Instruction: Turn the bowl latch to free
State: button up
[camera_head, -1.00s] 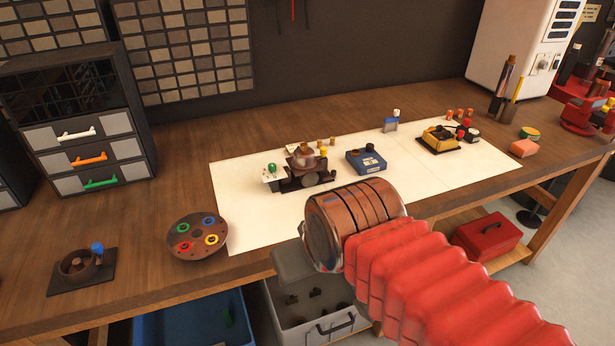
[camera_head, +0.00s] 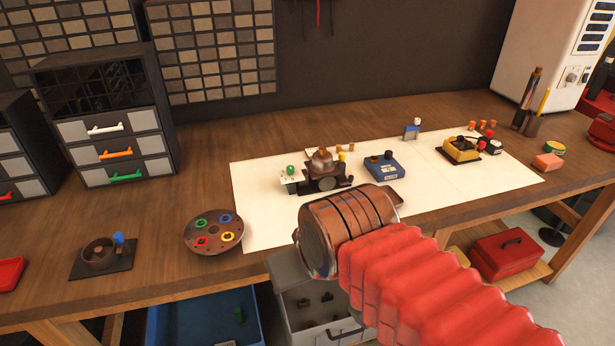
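A dark carburetor-like assembly (camera_head: 323,172) with a copper-coloured dome stands on the white mat (camera_head: 266,215) near the middle of the bench. A small white plate with a green knob (camera_head: 290,170) is at its left side, and a yellow knob (camera_head: 342,157) is at its right. I cannot tell which part is the bowl latch; it is too small here. My arm, with red bellows and a copper-coloured cylinder, reaches in from the lower right, in front of the assembly and apart from it. The fingers of my gripper do not show.
A blue box (camera_head: 384,167) and a yellow-topped block (camera_head: 461,150) stand right of the assembly. A round tray with coloured rings (camera_head: 213,232) and a dark bowl with a blue knob (camera_head: 100,255) are to the left. Drawers (camera_head: 112,150) stand at the back left.

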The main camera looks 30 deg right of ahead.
aim_at(341, 156)
jog(key=u, duration=0.75)
jog(key=k, duration=0.85)
jog(key=z, duration=1)
jog(key=i, duration=1)
jog(key=z, duration=0.05)
